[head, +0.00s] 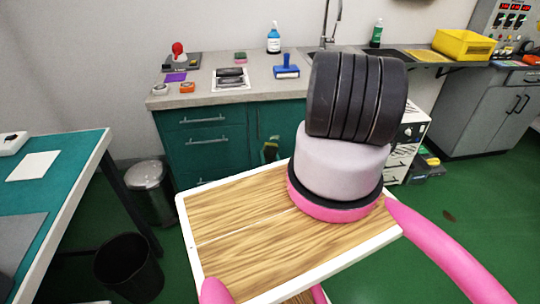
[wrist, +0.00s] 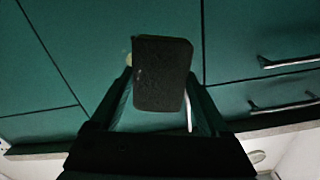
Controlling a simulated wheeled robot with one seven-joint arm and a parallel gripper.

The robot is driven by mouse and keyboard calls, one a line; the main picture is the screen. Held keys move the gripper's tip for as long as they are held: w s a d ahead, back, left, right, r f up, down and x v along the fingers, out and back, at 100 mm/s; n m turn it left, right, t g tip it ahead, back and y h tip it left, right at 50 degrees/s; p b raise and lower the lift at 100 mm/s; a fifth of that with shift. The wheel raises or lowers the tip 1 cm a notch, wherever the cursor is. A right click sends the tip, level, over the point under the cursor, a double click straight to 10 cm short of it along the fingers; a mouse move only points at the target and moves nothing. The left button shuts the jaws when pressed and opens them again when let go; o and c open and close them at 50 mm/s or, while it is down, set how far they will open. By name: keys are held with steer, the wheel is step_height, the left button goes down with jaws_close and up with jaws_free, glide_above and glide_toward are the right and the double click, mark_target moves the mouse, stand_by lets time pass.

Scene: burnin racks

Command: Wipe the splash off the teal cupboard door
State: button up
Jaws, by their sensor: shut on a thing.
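The teal cupboard (head: 213,150) stands under the counter in the head view, with my arm covering its right part. Its teal door (wrist: 85,40) fills much of the wrist view. My gripper (wrist: 160,90) is shut on a dark block-shaped pad (wrist: 162,73), in front of the door. I cannot tell whether the pad touches the door. A small pale yellowish mark (wrist: 128,59), apparently the splash, shows on the door at the pad's left edge; the pad may hide more of it. In the head view, my arm mostly hides the gripper area.
The counter (head: 200,100) holds a red-knobbed device (head: 178,54), a sponge (head: 240,57), a blue squeegee-like tool (head: 286,68) and a spray bottle (head: 273,40). Metal handles (wrist: 285,62) stick out from the teal fronts. A bin (head: 148,185) stands left of the cupboard.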

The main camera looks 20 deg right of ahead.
steer(key=shift+w, duration=0.1)
glide_toward(265, 139)
steer(key=shift+x, duration=1.95)
steer(key=shift+x, duration=1.05)
steer(key=shift+d+f, duration=0.1)
steer(key=shift+d, duration=0.15)
steer(key=shift+s+d, duration=0.3)
steer(key=shift+d, duration=0.55)
steer(key=shift+s+d, duration=0.3)
steer(key=shift+d, duration=0.55)
steer(key=shift+s+d, duration=0.2)
steer(key=shift+d, duration=0.75)
steer(key=shift+s+d, duration=0.2)
steer(key=shift+d, duration=0.7)
steer(key=shift+w+a, duration=0.2)
steer(key=shift+a, duration=0.8)
steer(key=shift+w+a, duration=0.2)
steer(key=shift+a, duration=0.8)
steer(key=shift+w+a, duration=0.35)
steer(key=shift+a, duration=0.45)
steer(key=shift+w+a, duration=0.3)
steer(key=shift+a, duration=0.55)
